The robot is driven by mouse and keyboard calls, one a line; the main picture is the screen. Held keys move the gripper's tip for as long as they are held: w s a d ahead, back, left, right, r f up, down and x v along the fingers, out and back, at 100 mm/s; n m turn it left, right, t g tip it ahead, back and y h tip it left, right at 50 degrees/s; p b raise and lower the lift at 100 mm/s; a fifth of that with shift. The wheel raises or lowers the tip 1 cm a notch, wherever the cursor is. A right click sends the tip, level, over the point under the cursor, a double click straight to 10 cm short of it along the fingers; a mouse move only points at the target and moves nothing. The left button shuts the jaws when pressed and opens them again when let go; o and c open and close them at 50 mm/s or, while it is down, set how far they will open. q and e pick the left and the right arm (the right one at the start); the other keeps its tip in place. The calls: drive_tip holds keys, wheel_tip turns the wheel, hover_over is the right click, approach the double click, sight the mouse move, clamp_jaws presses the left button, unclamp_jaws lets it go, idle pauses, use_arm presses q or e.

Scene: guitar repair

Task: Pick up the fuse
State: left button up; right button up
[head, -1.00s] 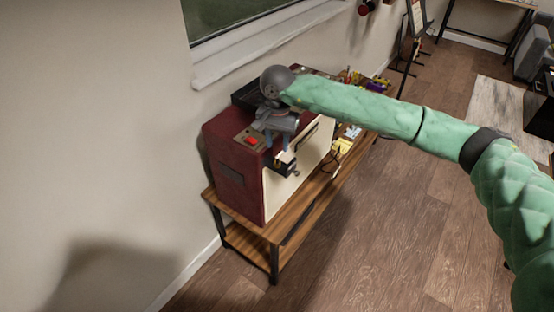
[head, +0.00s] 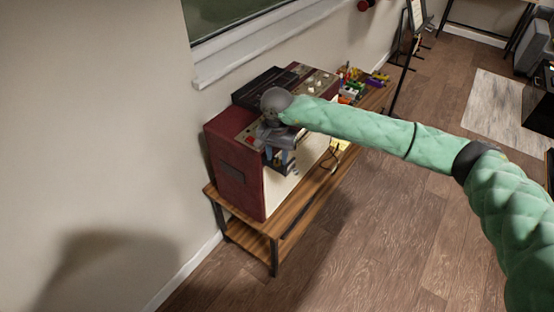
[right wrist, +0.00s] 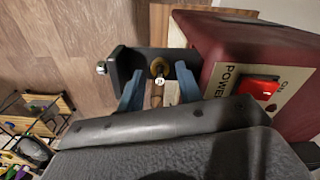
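The fuse (right wrist: 158,69), a small brass-coloured cylinder, shows in the right wrist view beside a black bracket (right wrist: 125,60) at the edge of a dark red amplifier. My right gripper (right wrist: 159,82) has its two blue fingers apart, one on each side of the fuse, with visible gaps. In the head view my right gripper (head: 279,160) is at the front of the amplifier (head: 237,170), near its top edge. The fuse cannot be made out there behind the gripper. My left gripper is not in view.
The amplifier stands on a wooden bench (head: 255,227) against the wall. A red power switch (right wrist: 260,88) is close to the right finger. A black box (head: 265,88) lies on the amplifier top. Colourful small items (head: 352,84) are farther along the bench. The floor in front is clear.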

clamp_jaws()
